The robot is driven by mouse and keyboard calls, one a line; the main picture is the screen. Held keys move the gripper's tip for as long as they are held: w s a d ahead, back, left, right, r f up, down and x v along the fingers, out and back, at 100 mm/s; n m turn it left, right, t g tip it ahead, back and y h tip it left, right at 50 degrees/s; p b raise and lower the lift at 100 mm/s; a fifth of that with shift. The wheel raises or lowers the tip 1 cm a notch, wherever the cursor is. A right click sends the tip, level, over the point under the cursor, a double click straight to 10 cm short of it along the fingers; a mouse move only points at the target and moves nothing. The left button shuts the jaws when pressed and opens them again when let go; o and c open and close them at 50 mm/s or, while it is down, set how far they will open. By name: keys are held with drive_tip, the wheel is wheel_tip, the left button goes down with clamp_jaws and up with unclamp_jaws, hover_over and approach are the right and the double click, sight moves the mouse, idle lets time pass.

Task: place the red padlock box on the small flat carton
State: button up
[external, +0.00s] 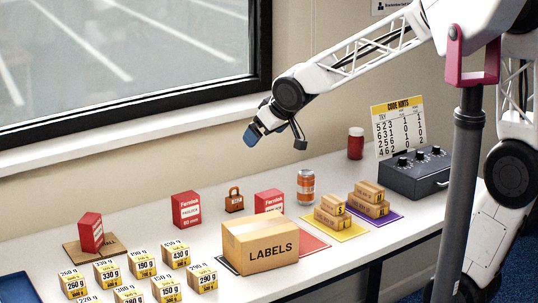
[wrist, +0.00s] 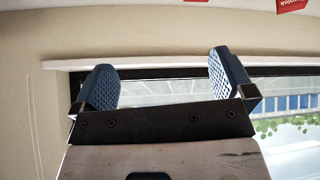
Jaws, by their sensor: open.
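A red padlock box (external: 91,232) stands on the small flat brown carton (external: 72,247) at the left of the table, covering part of the carton's lettering. A second red box (external: 186,210), with a white label, stands on the table to the right of it. A third red box (external: 268,201) is partly hidden behind the LABELS carton. My gripper (external: 251,135) is raised above the back of the table, well away from the flat carton and touching nothing. In the wrist view its two blue fingers (wrist: 166,82) are wide apart with nothing between them.
The LABELS carton (external: 262,252) is at front centre, with several small weight-marked boxes (external: 203,279) to its left. A brown padlock (external: 234,200), an orange can (external: 306,187) and stacked small cartons (external: 332,211) stand nearby.

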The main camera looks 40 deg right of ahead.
drive_tip(key=s+d+m+g, duration=0.1)
drive_tip(key=s+d, duration=0.3)
drive_tip(key=s, duration=0.5)
drive_tip(key=s+d+f+m+g+h, duration=0.1)
drive_tip(key=s+d, duration=0.4)
drive_tip(key=s, duration=0.5)
drive_tip(key=s+d+m+g, duration=0.1)
drive_tip(key=s+d+g, duration=0.2)
drive_tip(key=s, duration=0.7)
drive_tip(key=shift+s+d+f, duration=0.15)
drive_tip(key=shift+d, duration=1.05)
